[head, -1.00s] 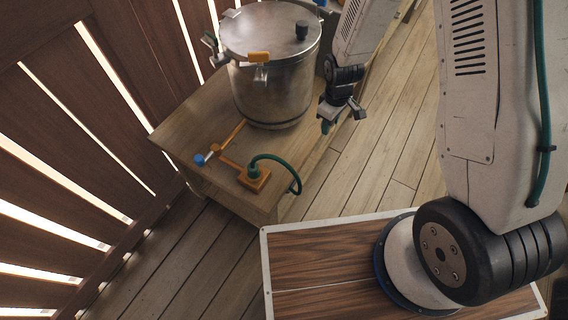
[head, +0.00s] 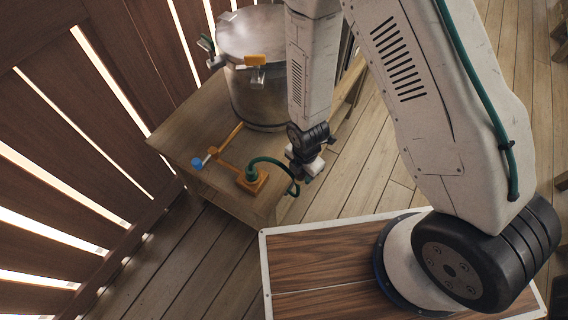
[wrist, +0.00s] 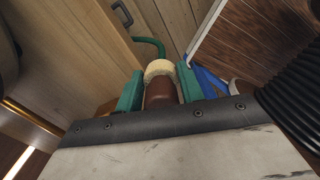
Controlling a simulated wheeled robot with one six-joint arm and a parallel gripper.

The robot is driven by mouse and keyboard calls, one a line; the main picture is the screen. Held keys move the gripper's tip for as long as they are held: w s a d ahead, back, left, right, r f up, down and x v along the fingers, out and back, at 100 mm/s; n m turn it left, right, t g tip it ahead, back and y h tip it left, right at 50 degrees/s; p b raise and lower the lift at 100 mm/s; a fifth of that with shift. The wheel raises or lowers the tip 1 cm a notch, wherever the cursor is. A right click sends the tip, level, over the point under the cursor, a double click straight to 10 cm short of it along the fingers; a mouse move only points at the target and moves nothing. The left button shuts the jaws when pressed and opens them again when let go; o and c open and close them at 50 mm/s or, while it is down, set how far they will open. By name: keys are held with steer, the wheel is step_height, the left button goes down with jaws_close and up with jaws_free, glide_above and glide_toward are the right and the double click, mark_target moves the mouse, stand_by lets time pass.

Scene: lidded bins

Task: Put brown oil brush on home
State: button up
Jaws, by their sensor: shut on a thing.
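The brown oil brush (wrist: 161,94) is between the green fingers of my gripper (wrist: 159,82) in the wrist view, its cream tip (wrist: 160,68) pointing away from the wrist. My gripper is shut on it. In the head view my gripper (head: 304,172) hangs beside the front right corner of the low wooden table (head: 185,131); the brush cannot be made out there. An orange square base (head: 253,181) with a curved green tube (head: 268,160) sits near that corner, just left of my gripper. I cannot tell which thing is the home.
A large metal pot (head: 257,95) with clamps stands on the table behind. An orange branched piece (head: 226,147) with a blue end (head: 197,163) lies left of the square base. A slatted wooden wall (head: 75,130) closes the left side. The plank floor (head: 375,165) to the right is clear.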

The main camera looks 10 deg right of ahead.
glide_above(284, 169)
steer(key=shift+f, duration=2.1)
steer(key=shift+f, duration=0.1)
steer(key=o, duration=1)
steer(key=shift+o, duration=0.2)
step_height(284, 169, up, 12)
steer(key=shift+r, duration=0.2)
